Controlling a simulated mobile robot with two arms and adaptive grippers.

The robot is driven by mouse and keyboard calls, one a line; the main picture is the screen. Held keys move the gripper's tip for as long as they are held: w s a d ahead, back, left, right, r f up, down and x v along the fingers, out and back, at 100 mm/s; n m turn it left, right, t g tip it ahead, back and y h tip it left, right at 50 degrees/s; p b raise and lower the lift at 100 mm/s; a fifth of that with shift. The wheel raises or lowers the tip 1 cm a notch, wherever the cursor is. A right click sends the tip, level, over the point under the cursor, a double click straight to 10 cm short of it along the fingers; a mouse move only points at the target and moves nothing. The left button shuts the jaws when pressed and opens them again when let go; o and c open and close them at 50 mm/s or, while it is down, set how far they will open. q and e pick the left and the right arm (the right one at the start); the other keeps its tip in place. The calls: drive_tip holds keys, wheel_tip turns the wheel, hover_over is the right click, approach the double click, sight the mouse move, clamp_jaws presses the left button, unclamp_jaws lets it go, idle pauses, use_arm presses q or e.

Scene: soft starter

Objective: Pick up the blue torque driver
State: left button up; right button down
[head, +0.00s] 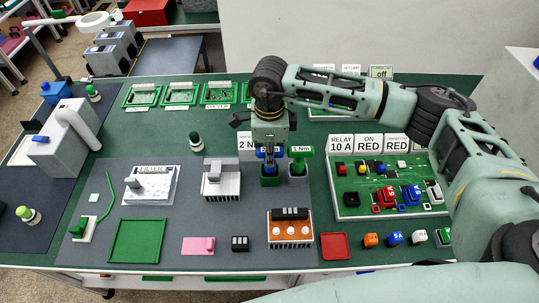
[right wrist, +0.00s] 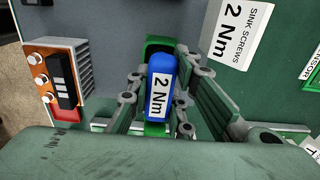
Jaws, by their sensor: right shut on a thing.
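The blue torque driver (right wrist: 161,75) carries a white "2 Nm" label and sits between the fingers of my right gripper (right wrist: 160,100) in the right wrist view. In the head view my right gripper (head: 269,152) points down over a green holder (head: 270,180), shut on the driver, which is mostly hidden by the fingers. The driver appears upright in or just above that holder; I cannot tell whether it is still seated. My left gripper is not in view.
A green driver (head: 300,152) labelled "1 Nm" stands close on the right. A grey finned heatsink block (head: 221,180) is to the left, and an orange-topped module (head: 290,229) is in front. A green circuit board (head: 385,180) lies to the right.

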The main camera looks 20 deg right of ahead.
drive_tip(key=r+b, duration=0.1)
drive_tip(key=r, duration=0.1)
drive_tip(key=r+b, duration=0.1)
drive_tip(key=r, duration=0.1)
drive_tip(key=shift+s+a, duration=0.2)
drive_tip(key=s+a+r+b, duration=0.3)
drive_tip(key=s+a+r, duration=0.2)
drive_tip(key=s+r, duration=0.2)
drive_tip(key=s, duration=0.2)
drive_tip(key=shift+s+b, duration=0.4)
drive_tip(key=shift+a+f, duration=0.1)
drive_tip(key=c, duration=2.2)
unclamp_jaws()
clamp_jaws()
